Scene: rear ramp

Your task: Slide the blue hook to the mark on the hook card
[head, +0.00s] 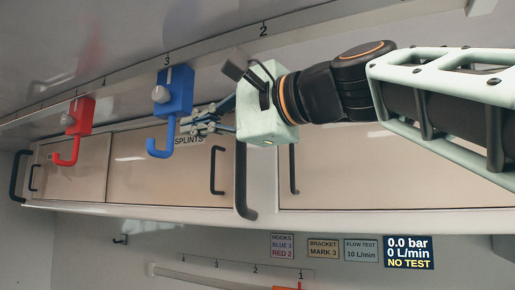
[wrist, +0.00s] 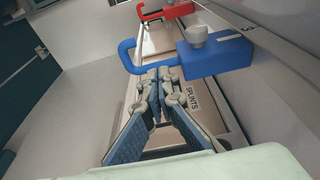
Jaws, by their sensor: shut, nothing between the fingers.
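The blue hook (head: 175,92) hangs from the overhead rail (head: 215,46), with its grey knob facing out. Its top is just beside the rail's mark 3 (head: 167,61); exact alignment is hard to tell. The hook card (head: 282,246) reads BLUE 3, RED 2. My gripper (head: 192,122) is shut and empty, just right of the blue hook's lower body. In the wrist view the closed fingertips (wrist: 160,76) are close beside the blue hook (wrist: 215,55); I cannot tell whether they touch it.
The red hook (head: 79,117) hangs farther left on the same rail. Behind are cabinet doors with a SPLINTS label (head: 188,141) and dark handles (head: 241,180). Below are a bracket card (head: 323,248), a flow test card (head: 361,250), a display reading NO TEST (head: 409,251) and a lower numbered rail (head: 225,277).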

